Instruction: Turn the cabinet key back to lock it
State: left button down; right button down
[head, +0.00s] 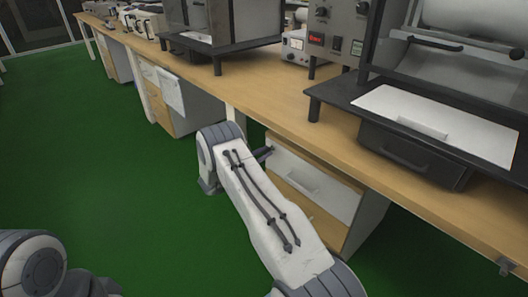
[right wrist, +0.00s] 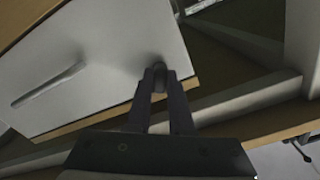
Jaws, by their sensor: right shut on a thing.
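The cabinet (head: 345,199) stands under the wooden bench, with a white upper front and a wood-coloured front below. In the right wrist view its white front (right wrist: 110,45) fills the upper left, with a long bar handle (right wrist: 48,84). My right gripper (right wrist: 159,74) is at the edge of this front, its two dark fingers closed around a small dark rounded piece, the key (right wrist: 158,61). Most of the key is hidden between the fingers, so its turn angle cannot be told. In the head view the right gripper (head: 264,153) shows only partly, beside the cabinet's upper left corner.
The wooden bench top (head: 275,95) runs above the cabinet, carrying a dark-framed machine (head: 440,122) and other instruments. Another cabinet (head: 165,97) stands further left under the bench. The green floor (head: 120,180) in front is clear.

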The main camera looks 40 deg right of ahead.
jog(key=n+p, duration=0.1)
jog(key=n, duration=0.4)
jog(key=shift+n, duration=0.4)
dwell(0.4)
jog(key=c, duration=0.8)
grip_release()
jog(key=a+p, duration=0.1)
jog(key=a, duration=0.9)
jog(key=shift+s+a+p, duration=0.25)
jog(key=shift+s+p, duration=0.05)
jog(key=shift+s, duration=0.1)
